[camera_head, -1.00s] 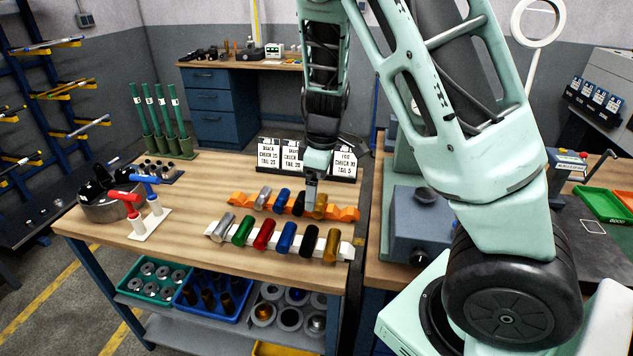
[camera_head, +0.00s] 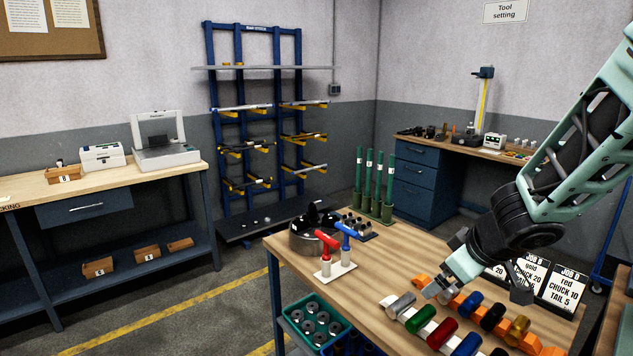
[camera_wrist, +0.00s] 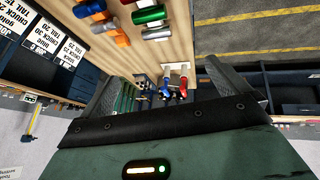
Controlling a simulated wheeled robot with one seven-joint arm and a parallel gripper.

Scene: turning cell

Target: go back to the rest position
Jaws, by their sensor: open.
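An orange holder (camera_head: 421,281) carries blue, black and gold cylinders. A white holder in front of it carries a silver cylinder (camera_head: 400,305), a green one (camera_head: 420,319), a red one (camera_head: 442,333) and more.
A stand with red and blue T-handles (camera_head: 334,270), a chuck (camera_head: 305,240) and green tubes (camera_head: 375,205) stand on the table's far left side. Job cards (camera_head: 558,287) stand at its back right. A workbench (camera_head: 105,182) is far left, with open floor between.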

